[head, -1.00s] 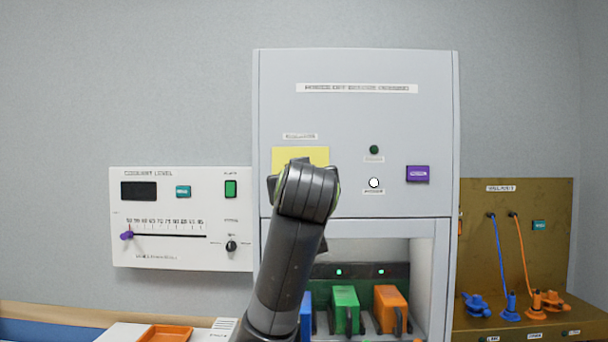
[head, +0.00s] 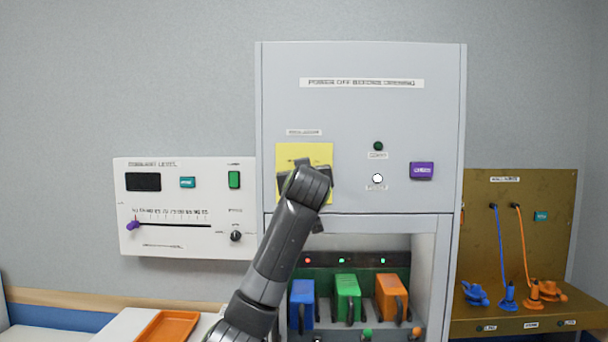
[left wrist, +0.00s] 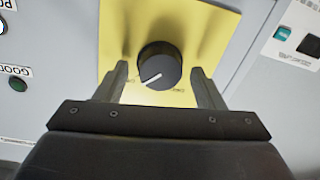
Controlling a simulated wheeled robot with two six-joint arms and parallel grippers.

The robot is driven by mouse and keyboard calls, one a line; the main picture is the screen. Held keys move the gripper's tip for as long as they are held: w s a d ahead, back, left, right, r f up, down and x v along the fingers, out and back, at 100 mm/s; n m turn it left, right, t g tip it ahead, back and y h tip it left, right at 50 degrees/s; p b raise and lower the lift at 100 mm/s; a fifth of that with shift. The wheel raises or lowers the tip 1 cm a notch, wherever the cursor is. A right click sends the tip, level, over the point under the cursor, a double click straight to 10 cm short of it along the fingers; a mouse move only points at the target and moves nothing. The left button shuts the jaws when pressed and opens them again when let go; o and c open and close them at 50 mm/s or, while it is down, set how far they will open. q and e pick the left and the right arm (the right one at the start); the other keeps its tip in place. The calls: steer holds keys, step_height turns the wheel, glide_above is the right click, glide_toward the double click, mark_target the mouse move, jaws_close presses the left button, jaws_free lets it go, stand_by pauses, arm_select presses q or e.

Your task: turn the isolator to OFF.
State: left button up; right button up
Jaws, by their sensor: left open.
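The isolator is a black round knob (left wrist: 160,64) on a yellow plate (left wrist: 208,28) in the left wrist view. A white pointer line on the knob points to the lower left of that view. Small labels beside the knob are too small to read. My left gripper (left wrist: 160,72) is open, with one finger on each side of the knob; I cannot tell whether they touch it. In the head view the yellow plate (head: 318,152) is on the left of the grey cabinet, and my left gripper (head: 304,176) hides the knob. My right gripper is not in view.
The grey cabinet (head: 290,62) carries a green lamp (head: 378,146), a white lamp (head: 377,178) and a purple button (head: 421,170). Below are blue (head: 302,292), green (head: 347,287) and orange (head: 388,285) blocks. A white panel (head: 130,238) is left, a brown panel (head: 560,215) right.

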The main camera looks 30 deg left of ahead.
arm_select(q)
steer(key=c, duration=1)
steer(key=shift+s+a+f+n+h+b, duration=0.1)
steer(key=shift+n+h+b, duration=0.2)
steer(key=shift+n+b, duration=3.55)
steer(key=shift+a+f+n+h+b, duration=0.1)
steer(key=shift+n+h+b, duration=0.2)
steer(key=shift+n+b, duration=3.55)
steer(key=shift+n+p, duration=0.8)
steer(key=shift+n, duration=0.2)
steer(key=o, duration=1)
